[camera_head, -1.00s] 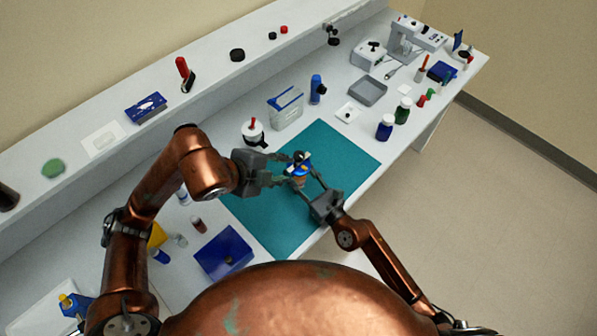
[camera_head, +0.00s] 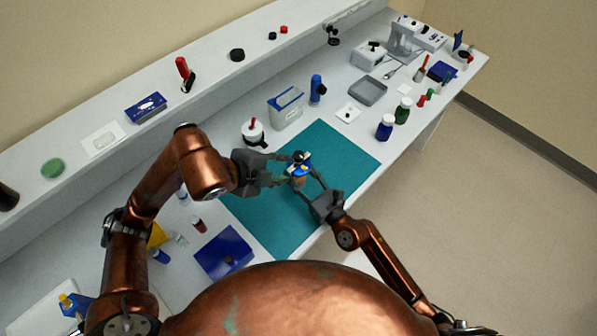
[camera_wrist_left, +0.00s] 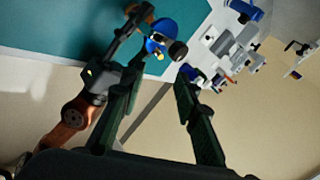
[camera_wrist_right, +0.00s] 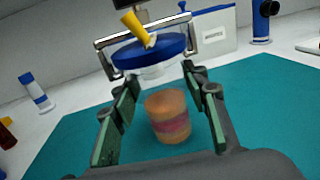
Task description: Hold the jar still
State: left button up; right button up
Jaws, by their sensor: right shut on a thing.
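The jar (camera_wrist_right: 168,118) is amber with a pink band and stands upright over the teal mat in the right wrist view. A blue lid-like top (camera_wrist_right: 150,52) with a yellow piece is above it, flanked by grey metal parts. In the head view the blue top (camera_head: 300,168) hides much of the jar. My right gripper (camera_head: 304,187) is shut on the jar, one finger on each side. My left gripper (camera_head: 283,170) is beside the top from the left. In the left wrist view its fingers are spread, with the blue top (camera_wrist_left: 163,32) beyond their tips.
The teal mat (camera_head: 340,150) is mostly bare around the jar. A white pot with a red knob (camera_head: 253,132) and a clear box (camera_head: 286,108) stand behind. A blue tray (camera_head: 224,252) and small vials lie left; blue and green bottles (camera_head: 385,127) stand right.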

pick_arm(q)
jog(key=shift+s+d+m, duration=0.15)
jog(key=shift+m, duration=0.25)
jog(key=c, duration=0.3)
jog(key=s+m, duration=0.1)
jog(key=m, duration=0.1)
jog(key=s+d+m+y, duration=0.1)
jog(key=m, duration=0.2)
jog(key=s+m, duration=0.1)
jog(key=m, duration=0.2)
jog(key=shift+s+d+r, duration=0.15)
jog(key=shift+s+d, duration=0.15)
jog(key=shift+d, duration=0.05)
grip_shut()
jog(key=m, duration=0.2)
jog(key=s+m+y, duration=0.1)
jog(key=m, duration=0.3)
jog(key=shift+s+a+f+y, duration=0.25)
jog(key=shift+s+a+y, duration=0.05)
jog(key=shift+s, duration=0.1)
